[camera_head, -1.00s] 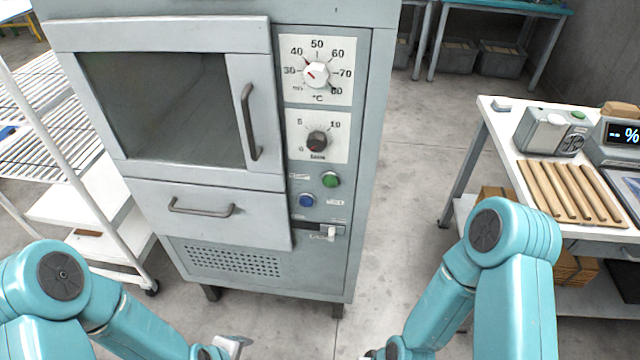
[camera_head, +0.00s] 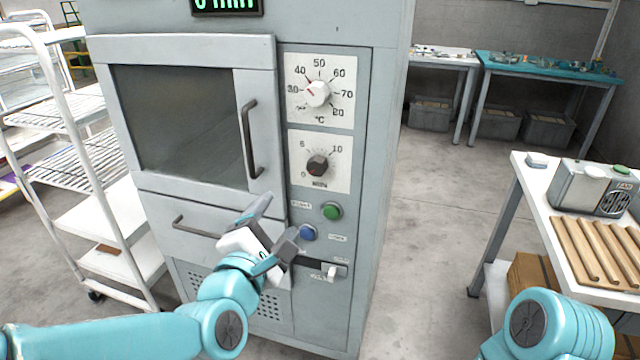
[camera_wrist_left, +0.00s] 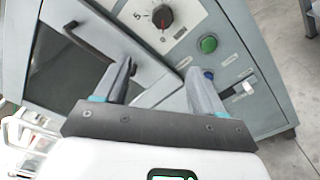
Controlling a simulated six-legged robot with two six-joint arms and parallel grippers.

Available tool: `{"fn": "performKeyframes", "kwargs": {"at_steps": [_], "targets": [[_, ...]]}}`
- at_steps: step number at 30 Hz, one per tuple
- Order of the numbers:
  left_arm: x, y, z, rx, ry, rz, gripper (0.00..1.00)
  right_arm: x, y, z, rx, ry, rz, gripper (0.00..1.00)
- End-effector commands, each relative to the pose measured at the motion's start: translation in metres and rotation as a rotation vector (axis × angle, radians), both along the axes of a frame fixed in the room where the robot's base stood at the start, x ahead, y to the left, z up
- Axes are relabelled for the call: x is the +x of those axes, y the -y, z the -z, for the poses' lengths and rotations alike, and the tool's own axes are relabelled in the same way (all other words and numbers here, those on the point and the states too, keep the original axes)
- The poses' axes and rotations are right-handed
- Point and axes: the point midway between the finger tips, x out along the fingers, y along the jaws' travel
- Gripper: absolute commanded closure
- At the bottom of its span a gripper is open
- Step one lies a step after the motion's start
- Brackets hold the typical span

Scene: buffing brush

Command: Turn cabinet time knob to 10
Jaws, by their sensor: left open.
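The dark time knob (camera_head: 317,165) sits on a white dial plate with marks 0, 5 and 10, on the cabinet (camera_head: 372,200) front. Its pointer appears to aim to the lower left, near 0. The knob also shows in the left wrist view (camera_wrist_left: 162,16), ahead of the fingers. My left gripper (camera_head: 272,219) is open and empty, below and left of the knob, in front of the drawer's right edge. It also shows in the left wrist view (camera_wrist_left: 160,85), with its fingers apart. My right gripper is out of view; only part of my right arm shows.
The white temperature knob (camera_head: 317,93) is above the time knob. Green (camera_head: 332,211) and blue (camera_head: 308,233) buttons and a white switch (camera_head: 331,271) are below it. The door handle (camera_head: 250,139) projects to the left. A wire rack stands left, a table (camera_head: 525,190) right.

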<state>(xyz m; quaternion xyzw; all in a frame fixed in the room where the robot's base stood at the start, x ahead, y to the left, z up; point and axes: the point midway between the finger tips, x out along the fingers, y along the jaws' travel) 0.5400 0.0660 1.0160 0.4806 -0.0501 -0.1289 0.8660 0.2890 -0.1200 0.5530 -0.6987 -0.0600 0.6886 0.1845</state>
Motion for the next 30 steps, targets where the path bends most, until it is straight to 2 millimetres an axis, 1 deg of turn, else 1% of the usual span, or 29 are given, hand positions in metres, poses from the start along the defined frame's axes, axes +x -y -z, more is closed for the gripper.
{"fn": "performKeyframes", "kwargs": {"at_steps": [1, 4, 8, 11, 18, 24, 27, 30], "targets": [[-0.005, 0.005, -0.004, -0.007, 0.022, 0.015, 0.31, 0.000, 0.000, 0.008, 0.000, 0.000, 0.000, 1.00], [-0.009, 0.012, -0.011, -0.010, 0.039, 0.035, 0.31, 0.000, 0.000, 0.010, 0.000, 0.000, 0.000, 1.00], [0.001, 0.018, -0.012, -0.010, 0.040, 0.041, 0.31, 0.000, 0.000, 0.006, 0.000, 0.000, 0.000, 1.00], [0.019, 0.023, -0.012, -0.009, 0.038, 0.040, 0.31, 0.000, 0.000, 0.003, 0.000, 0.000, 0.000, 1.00], [0.074, 0.042, -0.012, -0.008, 0.038, 0.039, 0.31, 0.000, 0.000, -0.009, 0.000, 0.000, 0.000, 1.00], [0.115, 0.056, -0.013, -0.009, 0.038, 0.039, 0.31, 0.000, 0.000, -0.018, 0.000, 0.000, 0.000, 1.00], [0.129, 0.062, -0.012, -0.008, 0.038, 0.039, 0.31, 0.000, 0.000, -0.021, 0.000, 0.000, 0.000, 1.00], [0.138, 0.065, -0.012, -0.008, 0.038, 0.039, 0.31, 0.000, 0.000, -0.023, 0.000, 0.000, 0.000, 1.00]]}}
